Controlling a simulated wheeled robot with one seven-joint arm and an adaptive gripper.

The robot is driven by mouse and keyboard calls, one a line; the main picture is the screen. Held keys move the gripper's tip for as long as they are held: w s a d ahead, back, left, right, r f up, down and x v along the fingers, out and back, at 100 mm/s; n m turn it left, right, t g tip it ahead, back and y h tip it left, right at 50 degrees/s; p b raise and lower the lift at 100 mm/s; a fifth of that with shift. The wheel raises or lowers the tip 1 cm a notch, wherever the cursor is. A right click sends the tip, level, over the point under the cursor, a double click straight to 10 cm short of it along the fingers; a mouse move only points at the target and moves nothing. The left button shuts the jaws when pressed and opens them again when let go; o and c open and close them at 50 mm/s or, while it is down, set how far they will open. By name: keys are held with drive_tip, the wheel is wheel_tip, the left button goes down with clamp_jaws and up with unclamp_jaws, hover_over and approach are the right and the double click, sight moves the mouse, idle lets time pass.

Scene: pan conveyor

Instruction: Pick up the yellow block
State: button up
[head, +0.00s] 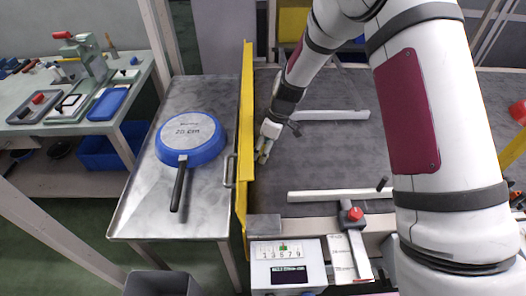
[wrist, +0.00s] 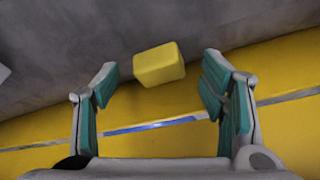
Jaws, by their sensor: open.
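The yellow block (wrist: 159,64) shows in the wrist view, on the grey surface close to the yellow barrier. It lies ahead of my gripper (wrist: 160,80), roughly between the lines of the two teal-padded fingers, and neither finger touches it. My gripper is open and empty. In the head view my gripper (head: 263,150) is low beside the right face of the yellow barrier, over the dark conveyor surface. I cannot make out the block in the head view; the gripper and arm may hide it.
The yellow barrier (head: 245,110) stands upright just left of my gripper. Left of it, a blue pan (head: 206,152) lies on a metal table (head: 205,95). White rails (head: 330,115) cross the dark conveyor (head: 335,155). A control box (head: 288,252) stands at the front.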

drive_tip(key=shift+f, duration=0.3)
drive_tip(key=c, duration=0.9)
drive_tip(key=shift+r, duration=0.2)
drive_tip(key=shift+c, duration=0.3)
drive_tip(key=shift+r+p, duration=1.4)
drive_tip(key=shift+r, duration=1.95)
drive_tip(key=shift+s, duration=0.45)
drive_tip(key=shift+s, duration=0.2)
